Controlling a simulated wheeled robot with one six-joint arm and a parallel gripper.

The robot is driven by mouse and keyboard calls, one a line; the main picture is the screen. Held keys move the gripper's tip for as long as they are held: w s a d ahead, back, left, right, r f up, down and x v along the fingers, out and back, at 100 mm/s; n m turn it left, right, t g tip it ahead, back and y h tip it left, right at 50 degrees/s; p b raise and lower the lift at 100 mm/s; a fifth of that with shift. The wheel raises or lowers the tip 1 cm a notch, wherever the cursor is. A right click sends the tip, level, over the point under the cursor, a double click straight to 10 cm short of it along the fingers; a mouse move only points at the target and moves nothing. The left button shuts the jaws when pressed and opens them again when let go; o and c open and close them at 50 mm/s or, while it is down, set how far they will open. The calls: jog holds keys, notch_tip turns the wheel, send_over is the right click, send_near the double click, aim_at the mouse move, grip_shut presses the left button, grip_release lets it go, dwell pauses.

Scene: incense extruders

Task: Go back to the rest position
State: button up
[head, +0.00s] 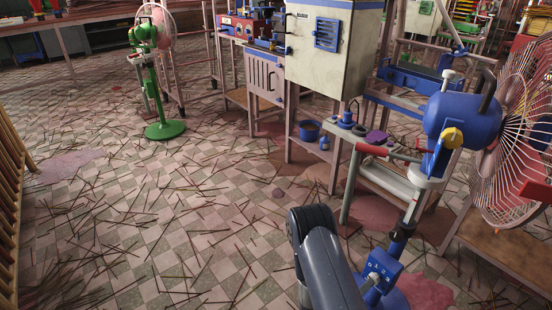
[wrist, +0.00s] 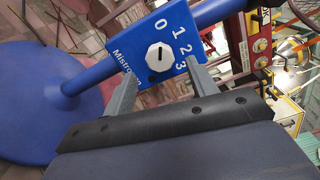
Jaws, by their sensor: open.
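My gripper (wrist: 162,70) is open in the wrist view, with its two grey fingers apart. Beyond the fingertips is a blue control box (wrist: 178,38) marked 0, 1, 2 and 3, with a white round knob (wrist: 160,57) seen between the fingers. I cannot tell whether a finger touches the box. The box (head: 384,262) is on the stand of a large blue fan (head: 462,118) at the right of the head view. My dark grey arm (head: 325,262) is in front of the stand's left side there. My fingers cannot be made out in the head view.
The blue round fan base (wrist: 30,105) is at the left of the wrist view. A wooden table (head: 500,250) stands at the right. A pale cabinet (head: 333,70) and benches are behind. A green fan (head: 160,90) stands farther off. Thin sticks litter the open checkered floor (head: 150,225).

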jog(key=shift+w+d+f+m+b, duration=0.1)
jog(key=shift+w+d+m+b, duration=0.35)
jog(key=shift+m, duration=2.2)
jog(key=shift+w+d+r+m+b, duration=0.1)
jog(key=shift+w+d+m+b, duration=0.35)
jog(key=shift+m, duration=2.25)
jog(key=shift+w+d+f+m+b, duration=0.1)
jog(key=shift+w+d+m+b, duration=0.3)
jog(key=shift+m, duration=2.25)
jog(key=shift+s, duration=0.1)
jog(key=shift+d, duration=0.1)
